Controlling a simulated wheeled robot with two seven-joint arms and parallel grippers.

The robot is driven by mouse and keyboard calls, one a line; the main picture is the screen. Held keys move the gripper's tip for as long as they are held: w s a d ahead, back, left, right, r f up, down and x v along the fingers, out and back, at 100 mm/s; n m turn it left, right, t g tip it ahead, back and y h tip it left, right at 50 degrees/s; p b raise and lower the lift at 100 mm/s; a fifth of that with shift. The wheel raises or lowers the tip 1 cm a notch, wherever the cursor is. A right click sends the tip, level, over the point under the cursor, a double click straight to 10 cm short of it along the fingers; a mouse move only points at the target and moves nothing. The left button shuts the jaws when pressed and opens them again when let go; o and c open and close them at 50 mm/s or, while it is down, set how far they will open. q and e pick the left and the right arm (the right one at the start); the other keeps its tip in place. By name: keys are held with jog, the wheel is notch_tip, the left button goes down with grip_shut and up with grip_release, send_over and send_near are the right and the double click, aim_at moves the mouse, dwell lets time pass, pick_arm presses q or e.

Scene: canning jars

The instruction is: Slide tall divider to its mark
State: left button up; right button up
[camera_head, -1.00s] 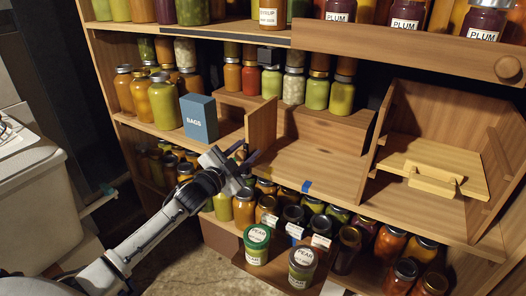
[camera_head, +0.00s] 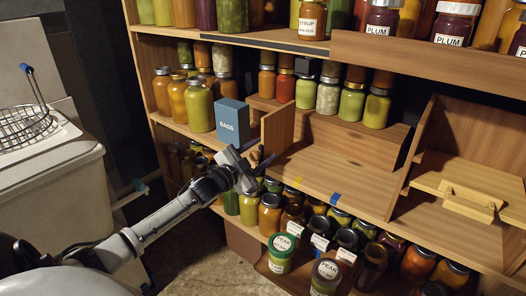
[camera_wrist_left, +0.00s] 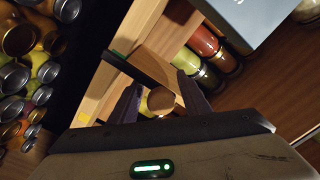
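The tall divider (camera_head: 277,132) is an upright wooden panel on the middle shelf, just right of the blue BAGS box. A blue tape mark (camera_head: 335,198) lies on the shelf's front edge to its right, and a small yellow mark (camera_head: 298,180) lies between them. My left gripper (camera_head: 256,160) is at the divider's lower front edge; contact cannot be told. In the left wrist view its fingers (camera_wrist_left: 160,100) are apart, with a round brown thing seen between them and wooden boards beyond. My right gripper is not in view.
The BAGS box (camera_head: 232,120) and several jars (camera_head: 199,106) stand left of the divider. A raised step (camera_head: 335,135) with jars is behind. A wooden box with a handled panel (camera_head: 468,195) is at right. Jars fill the shelf below (camera_head: 270,214). The shelf right of the divider is clear.

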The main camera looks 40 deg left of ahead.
pick_arm(q)
jog(key=s, duration=0.3)
jog(key=s+p, duration=0.1)
jog(key=s, duration=0.2)
jog(key=s+p, duration=0.1)
jog(key=s, duration=0.2)
jog(key=shift+s+d, duration=0.1)
jog(key=shift+d, duration=0.3)
jog(key=shift+s, duration=0.55)
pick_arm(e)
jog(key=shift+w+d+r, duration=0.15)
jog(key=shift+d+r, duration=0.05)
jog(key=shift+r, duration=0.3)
